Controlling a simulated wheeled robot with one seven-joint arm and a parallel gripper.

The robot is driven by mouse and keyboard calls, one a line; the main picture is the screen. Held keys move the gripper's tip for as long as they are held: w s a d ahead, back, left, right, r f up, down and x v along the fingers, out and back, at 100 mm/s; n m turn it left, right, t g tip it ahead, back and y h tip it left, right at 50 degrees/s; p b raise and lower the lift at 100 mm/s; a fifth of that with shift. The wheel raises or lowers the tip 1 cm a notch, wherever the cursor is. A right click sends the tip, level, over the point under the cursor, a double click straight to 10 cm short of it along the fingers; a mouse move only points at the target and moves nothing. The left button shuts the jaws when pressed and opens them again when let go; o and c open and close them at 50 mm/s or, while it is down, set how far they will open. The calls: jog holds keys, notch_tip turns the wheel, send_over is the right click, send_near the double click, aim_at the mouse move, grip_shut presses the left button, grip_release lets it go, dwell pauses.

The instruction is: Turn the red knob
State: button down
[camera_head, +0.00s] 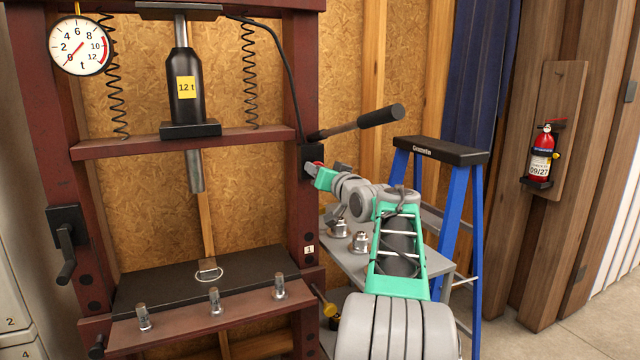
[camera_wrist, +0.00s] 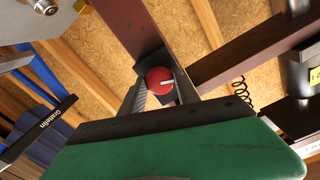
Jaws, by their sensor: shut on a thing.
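The red knob (camera_wrist: 160,82) has a white mark on its face and sits on a dark box on the press's right post. In the wrist view my gripper (camera_wrist: 162,92) has one finger on each side of the knob, shut on it. In the head view the knob (camera_head: 317,164) is a small red patch, mostly hidden by my gripper (camera_head: 318,172), which reaches the black box (camera_head: 311,155) from the right.
The dark red press frame (camera_head: 180,143) holds a black 12 t jack (camera_head: 184,110) and a dial gauge (camera_head: 80,46). A black-handled lever (camera_head: 380,116) sticks out just above my gripper. A blue stepladder (camera_head: 462,200) and a grey shelf (camera_head: 345,258) stand close to my arm.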

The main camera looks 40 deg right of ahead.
jog(key=shift+f+n+b, duration=0.1)
jog(key=shift+n+b, duration=0.6)
jog(key=shift+n, duration=0.3)
jog(key=c, duration=0.9)
grip_release()
jog(key=v, duration=0.7)
jog(key=shift+s+b, duration=0.4)
jog(key=shift+a, duration=0.15)
